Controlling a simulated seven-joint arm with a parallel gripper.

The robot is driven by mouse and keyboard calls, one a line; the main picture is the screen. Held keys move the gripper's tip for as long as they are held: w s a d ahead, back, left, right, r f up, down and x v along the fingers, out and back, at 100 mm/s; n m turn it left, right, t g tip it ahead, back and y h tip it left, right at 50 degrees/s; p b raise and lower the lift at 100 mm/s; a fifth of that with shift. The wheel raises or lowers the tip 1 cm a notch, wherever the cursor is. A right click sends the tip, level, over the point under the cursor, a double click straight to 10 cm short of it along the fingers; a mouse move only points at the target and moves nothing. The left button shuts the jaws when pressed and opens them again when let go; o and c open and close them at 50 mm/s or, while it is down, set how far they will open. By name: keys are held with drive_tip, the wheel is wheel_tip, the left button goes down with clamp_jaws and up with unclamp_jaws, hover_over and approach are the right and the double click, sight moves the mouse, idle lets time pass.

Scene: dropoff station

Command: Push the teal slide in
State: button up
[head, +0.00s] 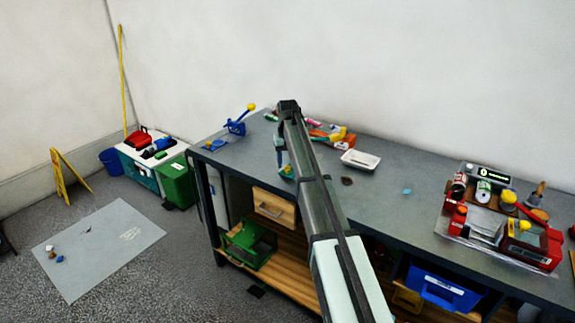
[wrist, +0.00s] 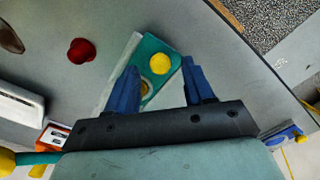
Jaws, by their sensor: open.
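The teal slide (wrist: 152,52) lies on the table in the wrist view, a flat teal piece with a round yellow spot and a second round spot nearer my gripper. A pale strip (wrist: 121,70) runs along its left side. My gripper (wrist: 163,68) is open, its two blue fingers apart above the near end of the slide, with nothing between them that I can tell is held. The left finger hides part of the slide's near end. In the head view a small teal and yellow patch (head: 287,172) shows at the table's front edge, mostly behind my arm.
A red piece (wrist: 81,50) and a white tray (wrist: 18,108) lie to the left in the wrist view. A blue lever device (head: 236,127) stands at the table's left end. The table's front edge is close to the slide. A crowded station (head: 500,225) fills the right end.

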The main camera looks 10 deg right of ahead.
drive_tip(key=shift+f, duration=0.8)
drive_tip(key=shift+c, duration=0.4)
clamp_jaws()
